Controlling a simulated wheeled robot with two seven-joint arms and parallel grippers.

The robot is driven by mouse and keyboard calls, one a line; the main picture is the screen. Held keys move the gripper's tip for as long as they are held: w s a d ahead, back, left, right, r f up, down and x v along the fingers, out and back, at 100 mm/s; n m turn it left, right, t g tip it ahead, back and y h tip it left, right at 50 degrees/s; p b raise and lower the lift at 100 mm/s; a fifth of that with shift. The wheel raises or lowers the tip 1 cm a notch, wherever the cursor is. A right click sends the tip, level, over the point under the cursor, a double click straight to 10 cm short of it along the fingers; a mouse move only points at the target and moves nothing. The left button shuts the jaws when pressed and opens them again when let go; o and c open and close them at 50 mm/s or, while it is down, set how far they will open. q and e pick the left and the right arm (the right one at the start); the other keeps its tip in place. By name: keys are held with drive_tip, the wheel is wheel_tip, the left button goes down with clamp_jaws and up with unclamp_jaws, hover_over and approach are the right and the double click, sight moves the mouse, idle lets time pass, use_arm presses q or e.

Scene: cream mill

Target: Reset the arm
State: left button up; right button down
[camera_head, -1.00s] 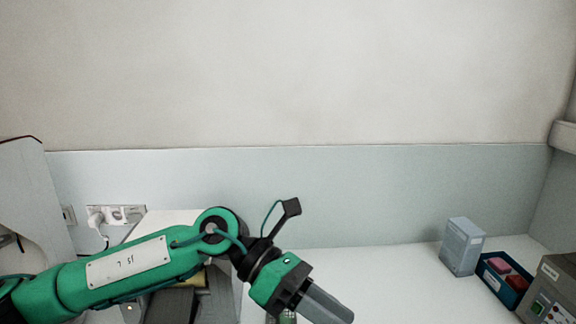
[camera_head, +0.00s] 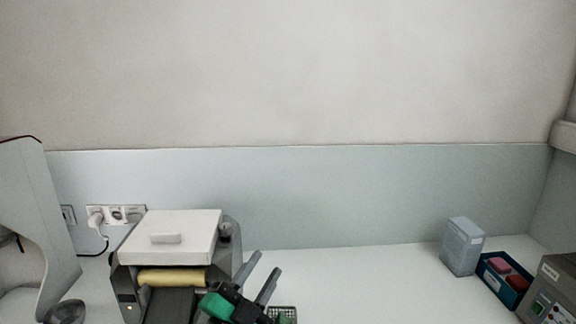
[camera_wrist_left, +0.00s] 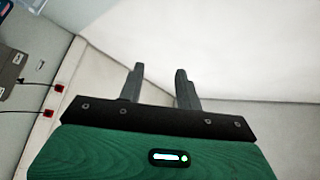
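My left gripper (camera_head: 260,273) is low in the head view, in front of the right side of a grey machine with a white lid (camera_head: 185,236). Its two dark fingers stand apart and point up, with nothing between them. In the left wrist view the fingers (camera_wrist_left: 159,86) are also spread and empty, against pale surfaces. Most of my left arm is out of the head view. My right gripper is not in view.
A yellow roller (camera_head: 171,278) shows on the machine. A small grid-like thing (camera_head: 283,314) is beside the gripper. A grey box (camera_head: 462,246), a blue tray (camera_head: 495,283) with red items and a control box (camera_head: 552,290) stand at right. The middle counter (camera_head: 360,285) is clear.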

use_arm(q)
drive_tip(key=s+a+f+n+g+y, duration=0.1)
drive_tip(key=a+f+n+g+y, duration=0.1)
drive_tip(key=a+f+n+y, duration=0.35)
drive_tip(key=s+a+f+n+g+y, duration=0.1)
drive_tip(key=a+f+n+y, duration=0.1)
drive_tip(key=f, duration=0.6)
drive_tip(key=s+a+f+n+g+y, duration=0.1)
drive_tip(key=s+a+f+n+g, duration=0.1)
drive_tip(key=s+a+f+g, duration=0.4)
drive_tip(key=s+a+f+n+g+y, duration=0.1)
drive_tip(key=s+f+n+g, duration=0.15)
drive_tip(key=s+f, duration=0.7)
drive_tip(key=s+a+f+n+g+y, duration=0.1)
drive_tip(key=s+a+f+n+g, duration=0.1)
drive_tip(key=s+a+f+g, duration=0.45)
drive_tip(key=s+d+f, duration=0.1)
drive_tip(key=d+f, duration=0.1)
drive_tip(key=f, duration=1.3)
drive_tip(key=s+d+f, duration=0.1)
drive_tip(key=f, duration=1.4)
drive_tip(key=s+a+f, duration=0.1)
drive_tip(key=s+f, duration=0.9)
drive_tip(key=s+a+f, duration=0.2)
drive_tip(key=s+f, duration=0.7)
drive_tip(key=shift+s+a+f+m, duration=0.25)
drive_tip(key=shift+s+f+m, duration=0.1)
drive_tip(key=shift+f+m, duration=0.05)
